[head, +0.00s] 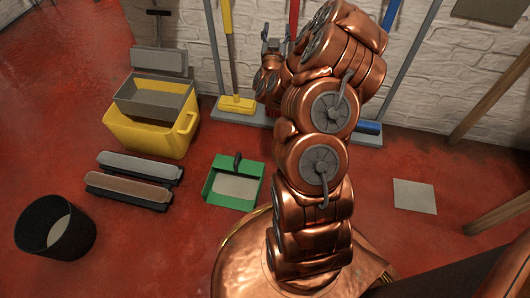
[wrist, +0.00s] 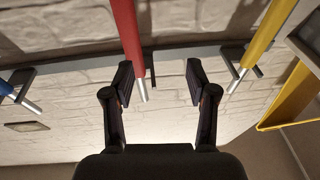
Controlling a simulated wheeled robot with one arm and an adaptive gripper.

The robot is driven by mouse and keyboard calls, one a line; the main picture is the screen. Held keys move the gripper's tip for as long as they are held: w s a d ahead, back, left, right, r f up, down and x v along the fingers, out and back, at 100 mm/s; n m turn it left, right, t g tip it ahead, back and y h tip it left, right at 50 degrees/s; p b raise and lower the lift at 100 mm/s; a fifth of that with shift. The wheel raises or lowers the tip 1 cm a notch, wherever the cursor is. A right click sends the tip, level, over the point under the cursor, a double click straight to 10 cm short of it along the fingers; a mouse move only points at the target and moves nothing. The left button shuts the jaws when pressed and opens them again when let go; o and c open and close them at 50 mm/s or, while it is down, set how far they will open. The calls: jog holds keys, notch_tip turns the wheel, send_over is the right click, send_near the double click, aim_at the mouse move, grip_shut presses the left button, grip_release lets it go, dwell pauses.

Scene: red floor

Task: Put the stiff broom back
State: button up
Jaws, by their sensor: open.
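My gripper (wrist: 161,82) is open in the wrist view. A red handle with a grey tip (wrist: 131,42) reaches between its fingers, closer to the left finger. I cannot tell whether they touch.
A grey rail (wrist: 175,53) with holders runs along the wall, with a blue handle (wrist: 5,88) at left. A yellow bucket (head: 145,136), green dustpan (head: 236,186), two brush heads (head: 130,192) and black bin (head: 55,228) are on the floor.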

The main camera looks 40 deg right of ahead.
jog(key=w+a+f+n+y, duration=0.1)
jog(key=w+a+n+y, duration=0.2)
jog(key=a+y, duration=0.35)
jog(key=w+a+f+n+y, duration=0.1)
jog(key=w+a+n+y, duration=0.2)
jog(key=a, duration=0.7)
jog(key=s+a+f+n+g+y, duration=0.1)
jog(key=s+a+g+y, duration=0.2)
jog(key=a, duration=0.4)
jog(key=s+a+f+n+g+y, duration=0.1)
jog(key=s+a+n+g+y, duration=0.15)
jog(key=s+a, duration=0.35)
jog(key=s+a+g, duration=0.3)
jog(key=s+a, duration=0.1)
jog(key=s, duration=0.4)
jog(key=s+a+g, duration=0.3)
jog(key=s, duration=0.4)
jog(key=s+r+g, duration=0.2)
jog(key=s+g, duration=0.1)
jog(key=s, duration=0.8)
jog(key=s+r+g, duration=0.2)
jog(key=s+g, duration=0.1)
jog(key=s, duration=0.8)
jog(key=shift+s+a+r+h, duration=0.2)
jog(key=shift+s+a+h, duration=0.1)
jog(key=shift+s+a, duration=0.1)
